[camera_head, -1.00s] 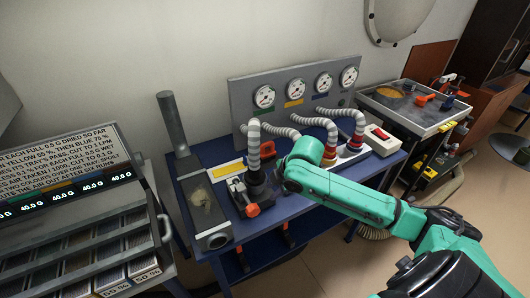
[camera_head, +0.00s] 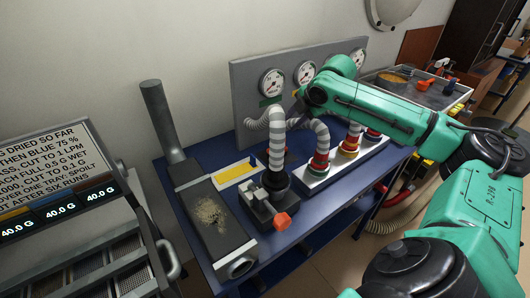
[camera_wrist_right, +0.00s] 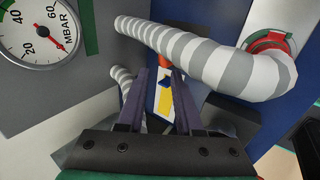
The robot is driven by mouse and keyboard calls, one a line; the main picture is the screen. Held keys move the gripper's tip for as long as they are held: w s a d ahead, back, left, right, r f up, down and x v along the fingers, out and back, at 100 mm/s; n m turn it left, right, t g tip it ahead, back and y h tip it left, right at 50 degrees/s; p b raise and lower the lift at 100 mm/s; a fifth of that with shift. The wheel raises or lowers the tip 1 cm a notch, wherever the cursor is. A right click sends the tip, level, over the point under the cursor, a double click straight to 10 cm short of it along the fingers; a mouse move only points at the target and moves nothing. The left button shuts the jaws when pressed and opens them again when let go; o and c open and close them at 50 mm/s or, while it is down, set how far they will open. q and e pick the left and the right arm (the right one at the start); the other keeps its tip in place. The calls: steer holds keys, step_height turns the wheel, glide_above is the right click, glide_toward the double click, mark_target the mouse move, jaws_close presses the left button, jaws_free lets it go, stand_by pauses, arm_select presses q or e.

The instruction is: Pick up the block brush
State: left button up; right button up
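I cannot make out a block brush for certain. A white tray or plate with a yellow patch (camera_head: 235,172) lies on the blue bench, left of the first striped hose. A similar yellow patch on white (camera_wrist_right: 164,103) shows between my fingers in the right wrist view, with a small orange part beyond it. My right gripper (camera_wrist_right: 171,76) has its two dark fingers apart, with nothing held between them. In the head view the hand is up by the gauge panel, above the hoses, with its fingers mostly hidden. My left gripper is not in view.
Striped hoses (camera_head: 277,145) rise between the gauge panel (camera_head: 246,92) and the bench (camera_head: 300,232). A clamp with an orange knob (camera_head: 282,220) and a grey trough of powder (camera_head: 212,220) stand at the front. A sink-like tray (camera_head: 440,97) stands at the right.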

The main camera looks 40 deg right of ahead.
steer(key=p, duration=0.2)
glide_toward(279, 138)
steer(key=x, duration=0.6)
steer(key=shift+w+d, duration=0.2)
steer(key=x, duration=0.1)
steer(key=p+x, duration=0.1)
steer(key=x, duration=0.2)
steer(key=shift+s+a+f, duration=0.1)
steer(key=shift+a, duration=0.2)
steer(key=shift+w+d+f, duration=0.1)
steer(key=shift+w+f, duration=0.15)
steer(key=shift+f, duration=0.15)
jaws_close()
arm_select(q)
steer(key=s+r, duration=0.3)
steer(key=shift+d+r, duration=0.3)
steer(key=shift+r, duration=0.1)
arm_select(e)
steer(key=shift+r, duration=0.1)
